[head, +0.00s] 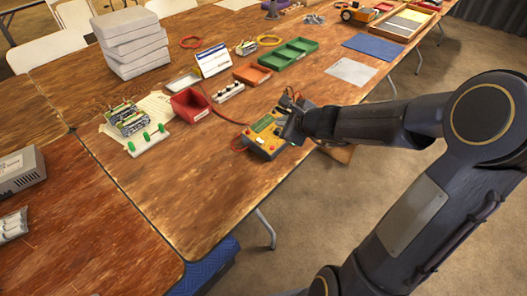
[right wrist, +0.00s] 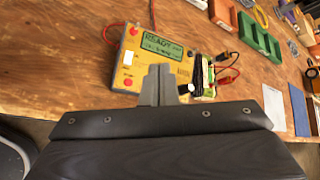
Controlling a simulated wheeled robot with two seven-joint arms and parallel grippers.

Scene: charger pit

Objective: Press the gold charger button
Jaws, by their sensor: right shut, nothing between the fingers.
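The yellow charger (head: 262,145) sits near the front edge of the wooden table. In the right wrist view the charger (right wrist: 150,40) shows a lit screen (right wrist: 163,46) that seems to read READY, a white label and red round parts on its left side. My right gripper (head: 287,124) is shut and empty, over the charger's right part in the head view. In the right wrist view its shut fingertips (right wrist: 160,72) overlap the charger's lower face. I cannot tell whether they touch it. I cannot make out a gold button; the fingers hide part of the face. My left gripper is not in view.
A battery pack with leads (right wrist: 203,75) lies right beside the charger. A red bin (head: 191,105), a white strip with dark knobs (head: 228,92), an orange tray (head: 252,74) and a green tray (head: 289,53) stand farther back. Bare table lies left of the charger.

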